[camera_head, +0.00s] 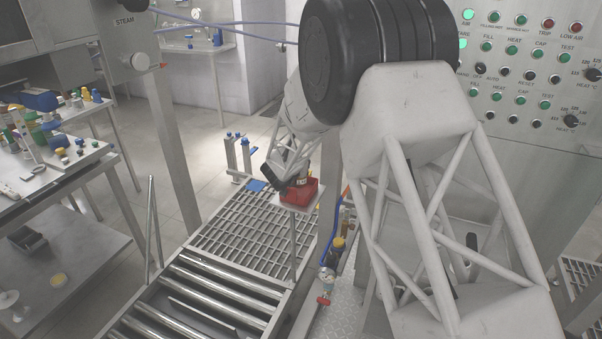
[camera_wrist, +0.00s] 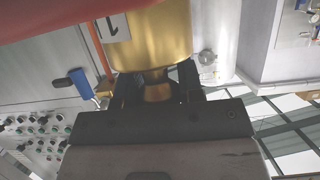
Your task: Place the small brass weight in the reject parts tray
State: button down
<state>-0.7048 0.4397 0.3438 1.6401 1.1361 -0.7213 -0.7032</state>
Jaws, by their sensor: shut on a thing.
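A brass weight (camera_wrist: 160,38) with a pale label shows large in the wrist view. My gripper (camera_wrist: 158,88) is shut on its narrow neck, with one dark finger on each side. A red tray (camera_head: 299,193) sits on a small stand in the middle of the head view, and my gripper (camera_head: 288,180) is right at it, seeming above it. A red edge (camera_wrist: 60,12) also shows beyond the weight in the wrist view. In the head view the weight is mostly hidden by my gripper. I cannot tell whether the weight touches the tray.
A roller conveyor (camera_head: 215,295) and a floor grating (camera_head: 255,235) lie below the tray. A blue-handled valve (camera_head: 329,255) stands close to its right. A control panel (camera_head: 530,70) is at the right. A cluttered bench (camera_head: 50,165) stands at the left.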

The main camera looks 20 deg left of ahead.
jog(key=shift+f, duration=1.8)
jog(key=shift+f, duration=0.1)
jog(key=c, duration=0.8)
grip_release()
jog(key=shift+f, duration=0.15)
jog(key=shift+o, duration=0.2)
jog(key=shift+s+r, duration=0.1)
jog(key=shift+r, duration=0.15)
jog(key=shift+s+r, duration=0.2)
jog(key=shift+s, duration=0.25)
jog(key=v, duration=1)
jog(key=shift+s, duration=0.35)
